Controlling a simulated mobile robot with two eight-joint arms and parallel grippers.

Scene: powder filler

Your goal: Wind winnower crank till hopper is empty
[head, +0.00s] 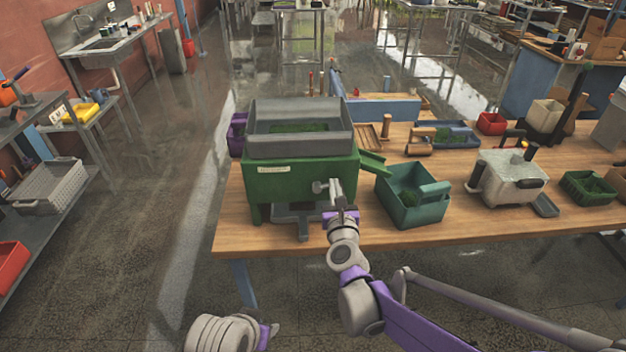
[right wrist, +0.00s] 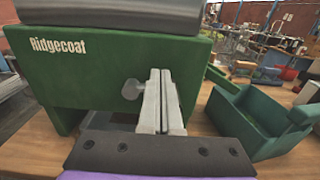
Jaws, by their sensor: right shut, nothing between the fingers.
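The green winnower (head: 290,180) stands at the table's left end; its "Ridgecoat" label shows in the right wrist view (right wrist: 58,45). Its grey hopper (head: 350,140) holds some green material (head: 300,128). A grey crank knob (head: 319,187) sticks out of the front face; it also shows in the right wrist view (right wrist: 132,89). My right gripper (head: 336,183) is shut and empty, just right of the knob; whether they touch is unclear. The rest of the crank is hidden. Part of my left gripper (head: 274,329) shows low in the head view, its fingers unclear.
A green chute (head: 373,163) slopes right from the winnower above a teal-green bin (head: 405,212). A white machine (head: 500,180) and a dark green basket (head: 580,186) stand further right. A purple bin (head: 237,134) is behind left. Open floor lies left of the table.

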